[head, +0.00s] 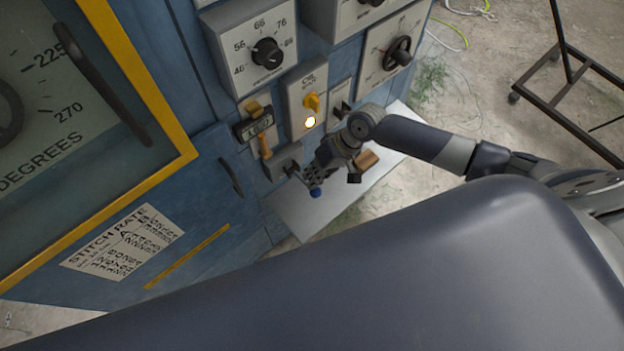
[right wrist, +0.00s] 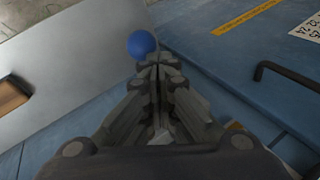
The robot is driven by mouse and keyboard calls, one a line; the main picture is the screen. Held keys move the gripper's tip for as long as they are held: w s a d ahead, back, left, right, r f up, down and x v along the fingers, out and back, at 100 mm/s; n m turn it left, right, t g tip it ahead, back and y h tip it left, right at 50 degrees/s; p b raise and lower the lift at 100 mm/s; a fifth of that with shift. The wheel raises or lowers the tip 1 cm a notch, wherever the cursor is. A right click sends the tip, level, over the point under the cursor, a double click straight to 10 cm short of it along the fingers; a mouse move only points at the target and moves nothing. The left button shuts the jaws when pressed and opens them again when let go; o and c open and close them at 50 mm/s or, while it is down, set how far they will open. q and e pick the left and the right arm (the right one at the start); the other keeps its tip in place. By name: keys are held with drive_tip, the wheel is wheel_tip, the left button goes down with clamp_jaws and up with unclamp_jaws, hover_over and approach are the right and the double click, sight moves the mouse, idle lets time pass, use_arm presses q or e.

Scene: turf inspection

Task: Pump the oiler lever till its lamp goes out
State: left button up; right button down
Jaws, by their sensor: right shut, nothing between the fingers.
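The oiler lever shows as a blue ball knob (head: 316,191) low on the blue machine front, just below my right gripper (head: 318,178). In the right wrist view the blue knob (right wrist: 141,44) sits just beyond and slightly left of the fingertips (right wrist: 158,62). The fingers are together with nothing between them. Whether they touch the knob I cannot tell. The lever's rod is mostly hidden by the gripper. The lamp (head: 310,122) on the grey panel above glows warm yellow, so it is lit. My left gripper is not in view.
A grey shelf (head: 296,212) juts out under the lever, with a brown block (head: 367,160) near my wrist. Dials (head: 267,53), yellow switches (head: 254,108) and a dark door handle (head: 231,178) crowd the machine front. A dark metal stand (head: 568,70) is at right.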

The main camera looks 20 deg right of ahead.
drive_tip(key=shift+s+d+f+b, duration=0.15)
drive_tip(key=shift+s+f+b, duration=0.2)
drive_tip(key=shift+f, duration=0.5)
drive_tip(key=shift+s+d+f+b, duration=0.15)
drive_tip(key=shift+s+f, duration=0.3)
drive_tip(key=shift+f, duration=0.35)
idle(1.3)
drive_tip(key=shift+r, duration=0.1)
idle(0.4)
drive_tip(key=w+a+r+p, duration=0.1)
drive_tip(key=w+r+p, duration=0.2)
drive_tip(key=r+p, duration=0.2)
drive_tip(key=shift+w+r, duration=0.15)
drive_tip(key=shift+r, duration=0.8)
drive_tip(key=shift+a, duration=0.1)
drive_tip(key=r+p, duration=0.1)
drive_tip(key=w+r+p, duration=0.1)
drive_tip(key=r, duration=0.1)
drive_tip(key=w+r+p, duration=0.1)
drive_tip(key=p, duration=0.1)
drive_tip(key=shift+a+r, duration=0.2)
drive_tip(key=shift+a, duration=0.15)
drive_tip(key=shift+s+a, duration=0.1)
idle(0.6)
